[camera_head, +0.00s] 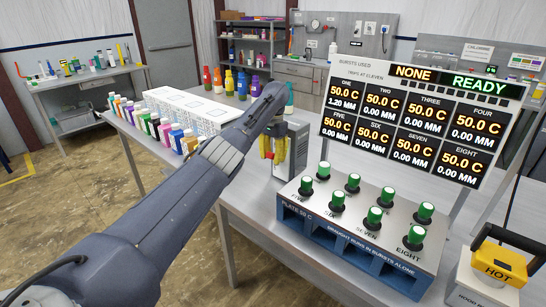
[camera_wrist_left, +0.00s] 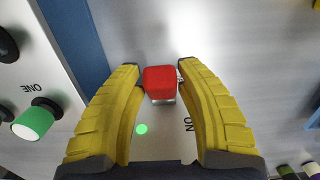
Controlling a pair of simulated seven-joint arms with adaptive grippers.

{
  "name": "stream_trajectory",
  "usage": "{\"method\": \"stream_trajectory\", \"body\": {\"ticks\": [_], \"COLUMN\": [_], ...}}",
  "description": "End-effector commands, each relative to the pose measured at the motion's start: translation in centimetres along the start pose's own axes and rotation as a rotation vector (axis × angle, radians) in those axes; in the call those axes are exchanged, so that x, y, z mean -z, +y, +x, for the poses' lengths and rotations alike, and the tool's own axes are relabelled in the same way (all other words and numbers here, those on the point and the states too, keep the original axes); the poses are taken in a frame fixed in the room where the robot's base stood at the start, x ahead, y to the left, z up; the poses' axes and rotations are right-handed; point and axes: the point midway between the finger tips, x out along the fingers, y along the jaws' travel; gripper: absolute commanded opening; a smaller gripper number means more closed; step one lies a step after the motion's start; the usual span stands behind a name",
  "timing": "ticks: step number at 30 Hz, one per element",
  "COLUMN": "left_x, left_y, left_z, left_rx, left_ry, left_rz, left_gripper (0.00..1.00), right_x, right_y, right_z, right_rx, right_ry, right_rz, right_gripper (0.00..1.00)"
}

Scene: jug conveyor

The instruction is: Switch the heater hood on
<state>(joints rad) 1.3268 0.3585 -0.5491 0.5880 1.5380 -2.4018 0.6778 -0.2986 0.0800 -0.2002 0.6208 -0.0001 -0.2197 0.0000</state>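My left gripper (camera_head: 272,160) has yellow fingers and points down in front of a grey metal box (camera_head: 297,158) beside the button panel. In the left wrist view, the fingers (camera_wrist_left: 160,72) are parted, with a red switch cap (camera_wrist_left: 160,80) between their tips. Whether the tips touch the cap I cannot tell. Lettering reading ON and a green dot (camera_wrist_left: 141,129) lie on the plate below the cap. My right gripper is not in view.
A panel of green-topped buttons (camera_head: 350,200) on a blue base stands right of the gripper, below a display board (camera_head: 420,115) reading NONE and READY. Small coloured bottles (camera_head: 160,128) and a white rack (camera_head: 190,108) stand left, behind my arm. Taller coloured bottles (camera_head: 230,82) stand behind.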

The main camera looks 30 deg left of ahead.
Motion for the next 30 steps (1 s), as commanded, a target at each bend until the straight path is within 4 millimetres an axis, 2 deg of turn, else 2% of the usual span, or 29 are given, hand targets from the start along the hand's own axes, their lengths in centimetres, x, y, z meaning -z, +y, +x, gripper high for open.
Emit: {"method": "stream_trajectory", "body": {"ticks": [1,4,11,16,30], "left_x": [0.0,0.0,0.0,0.0,0.0], "left_y": [0.0,0.0,-0.1,-0.1,0.0], "left_z": [0.0,-0.1,-0.1,-1.1,-9.0], "left_rx": [0.0,0.001,0.001,0.001,0.0], "left_ry": [0.0,0.001,0.002,0.003,0.003], "left_rz": [0.0,0.0,0.0,0.0,-0.001], "left_gripper": [0.41,0.53,0.53,0.53,0.53], "right_x": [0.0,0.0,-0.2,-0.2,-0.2], "right_y": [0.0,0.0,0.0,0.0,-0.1], "right_z": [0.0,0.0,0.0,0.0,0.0], "right_rx": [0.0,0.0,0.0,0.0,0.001], "right_ry": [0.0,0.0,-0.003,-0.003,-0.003], "right_rz": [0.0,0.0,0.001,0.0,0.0], "right_gripper": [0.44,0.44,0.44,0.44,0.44]}}
